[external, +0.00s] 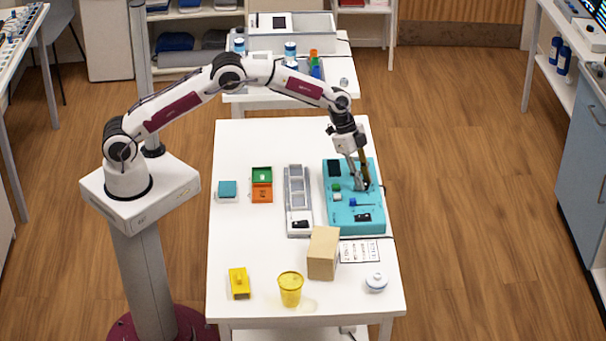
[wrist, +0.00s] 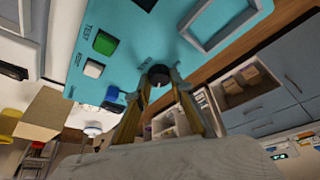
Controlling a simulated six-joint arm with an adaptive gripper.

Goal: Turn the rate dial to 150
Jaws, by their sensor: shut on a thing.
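The teal control panel (external: 343,221) lies on the right side of the white table. It carries a green button (wrist: 104,43), a white button (wrist: 93,69) and a small blue part (wrist: 112,93). A round black dial (wrist: 158,75) sits on the panel. My gripper (wrist: 160,90) is over the panel's right part, its fingers closed on the dial from both sides. In the external view my gripper (external: 361,186) hides the dial. The dial's scale and pointer setting cannot be read.
A cardboard box (external: 323,253) stands in front of the panel, near a printed sheet (external: 361,251). A grey tray (external: 298,210) lies left of the panel. A yellow cup (external: 290,289), yellow block (external: 239,283) and lidded white pot (external: 376,282) stand at the front.

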